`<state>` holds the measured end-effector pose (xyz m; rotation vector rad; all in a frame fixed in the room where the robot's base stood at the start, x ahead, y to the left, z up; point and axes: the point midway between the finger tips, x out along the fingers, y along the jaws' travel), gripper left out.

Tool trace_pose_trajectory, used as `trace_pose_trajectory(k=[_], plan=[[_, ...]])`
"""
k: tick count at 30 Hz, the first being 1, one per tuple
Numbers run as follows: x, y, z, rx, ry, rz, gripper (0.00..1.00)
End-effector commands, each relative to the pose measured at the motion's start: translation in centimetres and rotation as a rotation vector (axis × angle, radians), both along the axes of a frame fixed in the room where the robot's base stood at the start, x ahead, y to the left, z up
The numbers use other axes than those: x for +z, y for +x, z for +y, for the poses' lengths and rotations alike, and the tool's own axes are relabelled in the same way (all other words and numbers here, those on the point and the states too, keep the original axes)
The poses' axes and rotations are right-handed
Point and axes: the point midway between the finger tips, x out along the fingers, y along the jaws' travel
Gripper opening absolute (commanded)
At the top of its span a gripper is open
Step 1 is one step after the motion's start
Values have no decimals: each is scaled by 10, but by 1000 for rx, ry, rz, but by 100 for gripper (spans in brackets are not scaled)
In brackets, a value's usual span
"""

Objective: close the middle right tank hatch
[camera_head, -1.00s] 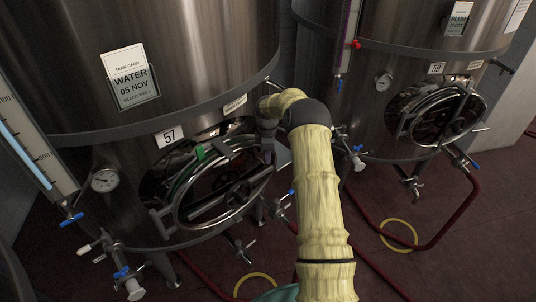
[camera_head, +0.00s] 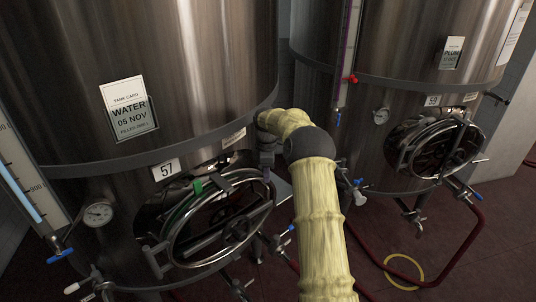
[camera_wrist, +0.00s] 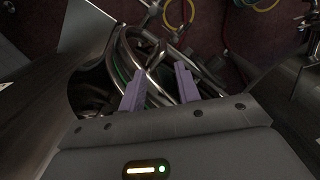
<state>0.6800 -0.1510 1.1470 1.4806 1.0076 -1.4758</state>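The nearer tank (camera_head: 200,60), numbered 57 with a WATER card, has a round hatch door (camera_head: 224,232) with a metal rim and inner crossbar. The door stands ajar, tilted away from the dark opening (camera_head: 150,212) behind its left side. My gripper (camera_head: 266,174) is at the door's upper right edge, partly hidden by my arm. In the wrist view, my gripper (camera_wrist: 160,72) shows two purple fingers spread apart, with the curved metal hatch rim (camera_wrist: 128,45) ahead of and between them. I cannot tell whether they touch it.
A second tank (camera_head: 420,40), numbered 59 with a PLUM card, stands at the right with its own round hatch (camera_head: 440,150). Valves, a gauge (camera_head: 98,213) and a level tube (camera_head: 22,185) stick out from the nearer tank. A red hose (camera_head: 465,245) and yellow ring (camera_head: 404,287) lie low at right.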

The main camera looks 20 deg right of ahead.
Motion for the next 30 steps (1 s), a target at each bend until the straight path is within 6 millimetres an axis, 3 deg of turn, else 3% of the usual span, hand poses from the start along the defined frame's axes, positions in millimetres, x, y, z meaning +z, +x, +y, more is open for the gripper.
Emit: trace_pose_trajectory(k=[9,15,30], plan=[[64,-1,-4,-6,-1,-4,33],[91,-2,-5,-8,-1,-1,33],[97,-2,-4,-6,-1,1,33]])
